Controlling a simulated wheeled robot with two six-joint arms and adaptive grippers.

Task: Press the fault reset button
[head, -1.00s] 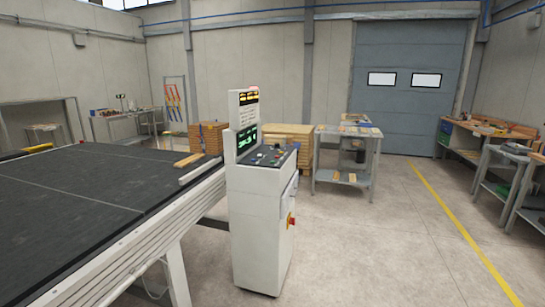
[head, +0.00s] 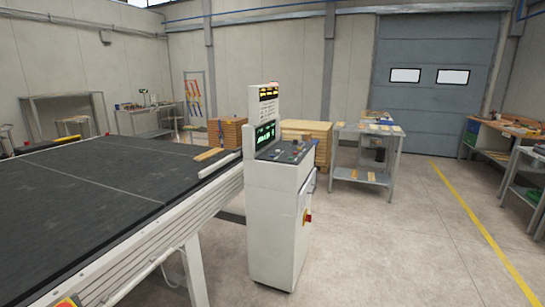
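The white control cabinet (head: 278,230) stands at the right end of the coater, near the middle of the head view. Its sloped control panel (head: 285,151) carries several small buttons, too small to tell which is the fault reset button. A screen with green text (head: 265,135) stands behind the panel, under an upright sign board (head: 264,103). Neither of my grippers is in view.
The coater's dark belt table (head: 80,185) fills the left, with boards (head: 210,154) on its far end. A grey work table (head: 365,150) and wood stacks (head: 307,135) stand behind the cabinet. The floor (head: 400,240) right of the cabinet is clear, with a yellow line (head: 470,212).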

